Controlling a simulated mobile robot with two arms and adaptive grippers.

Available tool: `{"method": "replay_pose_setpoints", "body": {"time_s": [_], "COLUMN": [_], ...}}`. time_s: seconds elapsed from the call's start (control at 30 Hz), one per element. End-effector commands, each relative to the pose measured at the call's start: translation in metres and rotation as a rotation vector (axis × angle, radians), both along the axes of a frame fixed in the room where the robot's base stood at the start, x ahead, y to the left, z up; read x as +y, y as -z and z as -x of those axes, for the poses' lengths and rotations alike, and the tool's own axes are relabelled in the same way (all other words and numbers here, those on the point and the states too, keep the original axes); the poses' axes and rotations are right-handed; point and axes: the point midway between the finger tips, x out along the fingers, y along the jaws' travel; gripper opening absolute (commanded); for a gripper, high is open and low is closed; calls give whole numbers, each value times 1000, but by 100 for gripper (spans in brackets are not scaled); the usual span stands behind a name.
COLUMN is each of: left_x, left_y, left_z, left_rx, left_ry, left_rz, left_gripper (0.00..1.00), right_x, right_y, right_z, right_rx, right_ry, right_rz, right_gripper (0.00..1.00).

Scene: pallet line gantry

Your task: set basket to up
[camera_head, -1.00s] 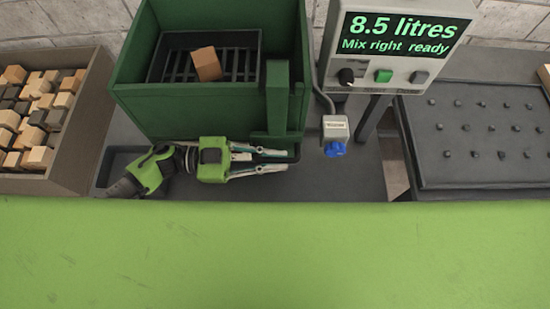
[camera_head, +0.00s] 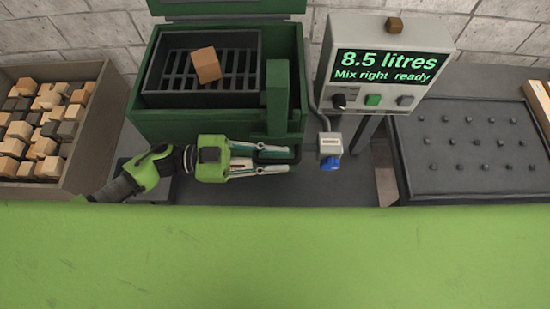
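The basket (camera_head: 154,85) is a dark grey slatted tray in the upper part of a green tank (camera_head: 200,127). Its rim is near the tank's front rim. A brown block (camera_head: 206,65) lies in it. A green upright lever (camera_head: 277,90) stands at the tank's front right. My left gripper (camera_head: 288,158) lies sideways in front of the tank, at the lever's foot. Its two fingers are partly closed, with a dark green part of the lever between them; the exact contact is hard to see. My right gripper is not in view.
A control box (camera_head: 352,100) reads "8.5 litres, Mix right ready". A small grey box with a blue plug (camera_head: 331,163) hangs near my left fingertips. A bin (camera_head: 88,145) of blocks stands left. A studded dark tray (camera_head: 480,185) lies right. A green surface (camera_head: 275,255) fills the front.

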Motion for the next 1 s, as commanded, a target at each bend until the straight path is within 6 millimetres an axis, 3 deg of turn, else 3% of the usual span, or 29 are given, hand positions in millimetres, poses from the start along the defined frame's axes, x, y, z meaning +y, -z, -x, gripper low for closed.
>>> {"method": "replay_pose_setpoints", "body": {"time_s": [0.37,0.8,1.0], "left_x": [11,97,118], "left_y": [6,4,4], "left_z": [1,2,1], "left_rx": [6,5,4], "left_ry": [-1,-2,-1], "left_rz": [-11,-8,-6], "left_gripper": [18,18,18], "right_x": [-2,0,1], "right_y": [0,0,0], "right_z": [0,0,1], "right_rx": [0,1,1], "right_ry": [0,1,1], "right_rz": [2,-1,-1], "right_gripper": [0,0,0]}}
